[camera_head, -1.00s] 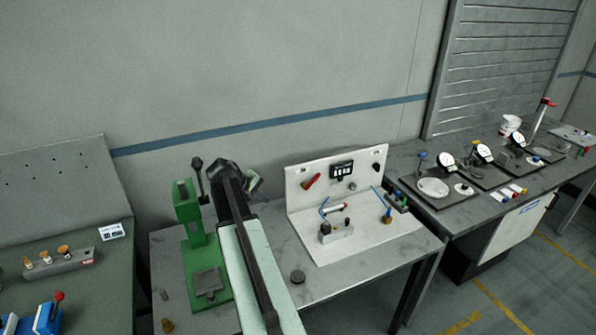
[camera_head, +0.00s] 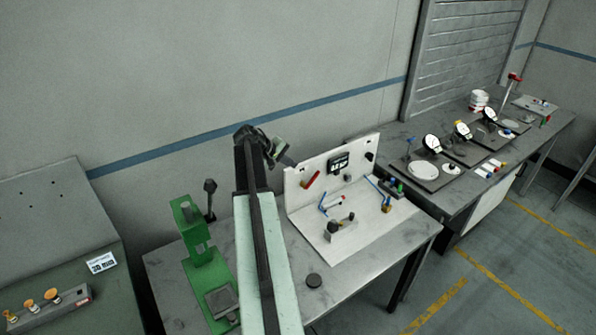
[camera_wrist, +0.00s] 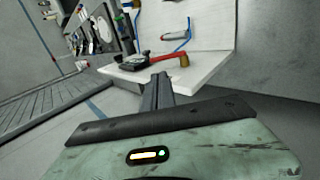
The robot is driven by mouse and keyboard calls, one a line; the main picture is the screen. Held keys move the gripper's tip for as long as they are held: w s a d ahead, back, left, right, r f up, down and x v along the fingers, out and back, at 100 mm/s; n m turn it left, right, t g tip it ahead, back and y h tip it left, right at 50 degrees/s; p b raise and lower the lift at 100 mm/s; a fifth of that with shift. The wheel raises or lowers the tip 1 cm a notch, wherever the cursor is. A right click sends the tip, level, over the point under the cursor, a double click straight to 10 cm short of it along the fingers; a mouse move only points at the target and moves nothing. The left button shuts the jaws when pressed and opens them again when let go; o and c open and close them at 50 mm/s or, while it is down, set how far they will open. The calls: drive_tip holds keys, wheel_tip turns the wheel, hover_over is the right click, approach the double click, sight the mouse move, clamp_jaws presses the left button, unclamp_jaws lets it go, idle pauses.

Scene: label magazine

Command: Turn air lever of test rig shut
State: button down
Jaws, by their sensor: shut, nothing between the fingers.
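The test rig is a white upright panel on a white base plate (camera_head: 372,236); it also shows turned in the wrist view (camera_wrist: 215,35). Its red air lever (camera_head: 313,180) sits on the panel's upper left and slants up to the right. In the wrist view the red lever (camera_wrist: 172,59) lies just beyond my fingertips. My gripper (camera_head: 289,161) is at the panel's upper left edge. In the wrist view my gripper (camera_wrist: 159,77) is shut with nothing in it. I cannot tell whether it touches the lever.
A black display (camera_head: 339,164) sits right of the lever. A small block (camera_head: 341,229) with fittings and blue hoses stands on the base plate. A green press (camera_head: 203,254) stands left of my arm. Dial gauges (camera_head: 432,142) stand on the right bench.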

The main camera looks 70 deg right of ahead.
sight(314, 177)
drive_tip(key=b+x, duration=0.3)
drive_tip(key=x, duration=0.1)
drive_tip(key=b+x, duration=0.3)
drive_tip(key=x, duration=0.1)
drive_tip(key=b+x, duration=0.3)
drive_tip(key=x, duration=0.1)
drive_tip(key=shift+w+d+f, duration=0.2)
drive_tip(key=shift+d+f, duration=0.05)
drive_tip(key=shift+f, duration=0.2)
drive_tip(key=shift+s+d+f, duration=0.2)
drive_tip(key=shift+d, duration=0.05)
